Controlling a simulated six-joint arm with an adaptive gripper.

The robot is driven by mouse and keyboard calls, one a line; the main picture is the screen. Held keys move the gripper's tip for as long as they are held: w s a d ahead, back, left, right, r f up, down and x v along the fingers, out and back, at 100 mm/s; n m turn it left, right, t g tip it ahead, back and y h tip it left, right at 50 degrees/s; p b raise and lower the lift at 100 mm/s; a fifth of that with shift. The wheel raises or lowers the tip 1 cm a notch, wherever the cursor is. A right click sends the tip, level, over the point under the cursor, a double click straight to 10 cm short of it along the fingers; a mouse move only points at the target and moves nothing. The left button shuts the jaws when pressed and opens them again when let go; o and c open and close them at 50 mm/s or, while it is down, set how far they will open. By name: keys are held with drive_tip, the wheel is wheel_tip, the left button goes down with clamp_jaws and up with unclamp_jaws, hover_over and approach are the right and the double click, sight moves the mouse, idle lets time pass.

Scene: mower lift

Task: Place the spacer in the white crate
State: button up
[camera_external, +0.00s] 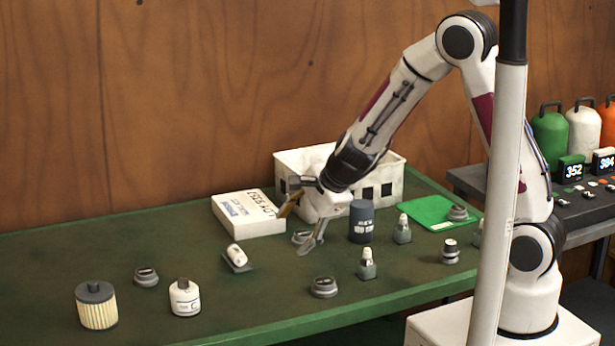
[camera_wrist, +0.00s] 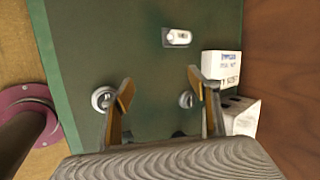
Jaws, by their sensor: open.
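Several squat grey round pieces with dark tops lie on the green table; I cannot tell for sure which is the spacer. One grey piece (camera_external: 302,237) is beside my gripper's lower finger, and another (camera_external: 324,287) is nearer the front edge. In the wrist view, one round piece (camera_wrist: 103,97) is by the left finger and another (camera_wrist: 186,99) by the right finger. My gripper (camera_external: 298,226) is open and points down above the table, with nothing between its fingertips (camera_wrist: 160,78). The white crate (camera_external: 385,162) stands behind my gripper, partly hidden by my arm.
A white box (camera_external: 248,213) lies left of the crate. A dark canister (camera_external: 361,222) and small grey bottles (camera_external: 367,264) stand to the right. A small white item on a grey plate (camera_external: 237,256), a white bottle (camera_external: 184,298) and a filter (camera_external: 96,306) are at left.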

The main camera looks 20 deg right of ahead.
drive_tip(key=s+d+r+m+g+y, duration=0.3)
drive_tip(key=s+d+r+m+g, duration=0.2)
drive_tip(key=s+d+r, duration=0.3)
approach(330, 280)
drive_tip(key=a+f, duration=0.1)
drive_tip(key=shift+w+a+f, duration=0.15)
drive_tip(key=shift+a+f, duration=0.05)
idle(0.7)
drive_tip(key=shift+x, duration=1.3)
drive_tip(key=shift+a+f, duration=0.1)
drive_tip(key=shift+f, duration=0.05)
drive_tip(key=shift+x, duration=2.4)
drive_tip(key=shift+f, duration=0.1)
